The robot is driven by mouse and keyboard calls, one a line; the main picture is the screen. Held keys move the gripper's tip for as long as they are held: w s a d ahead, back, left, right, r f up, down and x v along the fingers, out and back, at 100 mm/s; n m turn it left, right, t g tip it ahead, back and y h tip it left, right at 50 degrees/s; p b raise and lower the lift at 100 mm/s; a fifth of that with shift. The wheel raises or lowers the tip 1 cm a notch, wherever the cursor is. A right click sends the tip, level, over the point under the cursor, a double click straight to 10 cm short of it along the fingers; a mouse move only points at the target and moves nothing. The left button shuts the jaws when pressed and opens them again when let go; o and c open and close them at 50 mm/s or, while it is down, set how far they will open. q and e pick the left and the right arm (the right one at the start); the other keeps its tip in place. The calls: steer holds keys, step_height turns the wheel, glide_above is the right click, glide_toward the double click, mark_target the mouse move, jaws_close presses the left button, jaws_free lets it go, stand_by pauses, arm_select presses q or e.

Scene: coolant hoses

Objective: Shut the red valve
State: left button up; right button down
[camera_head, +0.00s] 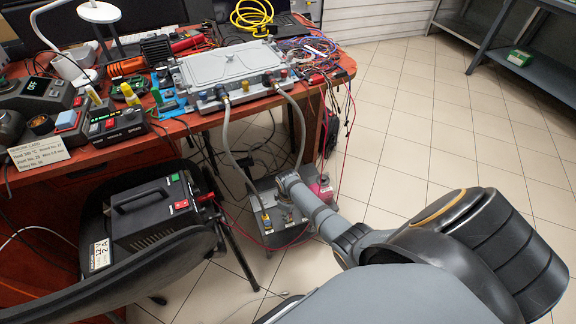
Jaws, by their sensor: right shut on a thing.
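My right gripper (285,181) reaches in from the right, low over a grey metal box (277,238) on the floor. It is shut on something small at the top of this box. Its own fingers hide what it holds. A pinkish-red part (322,189) shows on the box just right of the gripper, apart from the fingertips. I cannot tell whether this part is the red valve. Two grey hoses (228,132) run from the silver plate unit (228,66) on the desk down to the box. My left gripper is not in view.
The red-brown desk (190,123) holds meters, tools and loose wires. A black chair (165,268) carries a black power unit (150,207) at left. Cables hang and lie around the box. The tiled floor (405,120) is clear at right, up to a grey shelf (520,60).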

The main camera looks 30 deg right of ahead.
steer(key=m+p, duration=0.3)
steer(key=m, duration=0.3)
steer(key=shift+r+p, duration=0.1)
steer(key=shift+p, duration=0.25)
steer(key=m, duration=0.2)
steer(key=shift+m+p, duration=0.4)
steer(key=m, duration=0.3)
steer(key=shift+m+p, duration=0.3)
steer(key=shift+p, duration=0.1)
steer(key=m, duration=0.3)
steer(key=shift+m+p, duration=0.3)
steer(key=shift+m, duration=0.6)
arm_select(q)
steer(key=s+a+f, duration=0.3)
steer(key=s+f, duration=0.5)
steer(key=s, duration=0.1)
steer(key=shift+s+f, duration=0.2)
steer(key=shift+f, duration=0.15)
arm_select(e)
steer(key=shift+m, duration=0.3)
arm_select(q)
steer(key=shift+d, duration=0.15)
